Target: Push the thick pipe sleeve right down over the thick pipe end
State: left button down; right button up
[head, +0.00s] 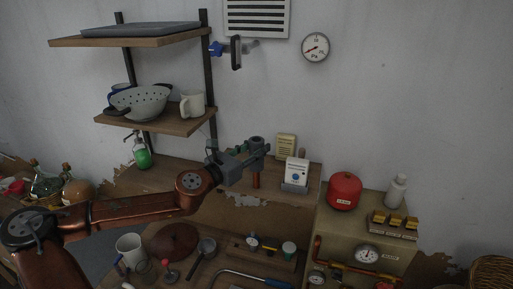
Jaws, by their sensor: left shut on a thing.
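My left gripper (254,153) reaches in from the left in the head view, at the back of the workbench. It is shut on a dark grey, short cylinder, which looks like the thick pipe sleeve (257,141). The sleeve appears upright and roughly in line above the pipe. The fingers hide the place between them, so I cannot tell whether the sleeve is around the pipe or apart from it. My right gripper is not in view.
A white box (297,171) and a yellowish box (286,146) stand close right of the gripper. A red canister (344,190) is farther right. Shelves with a colander (143,103) and a cream mug (192,104) are up left. Tools and cups crowd the bench front.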

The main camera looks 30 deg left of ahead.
aim_at(257, 167)
pick_arm(q)
jog(key=shift+f+b, duration=3.1)
jog(key=shift+f, duration=0.85)
dwell(0.7)
dwell(0.7)
jog(key=c, duration=1.3)
grip_release()
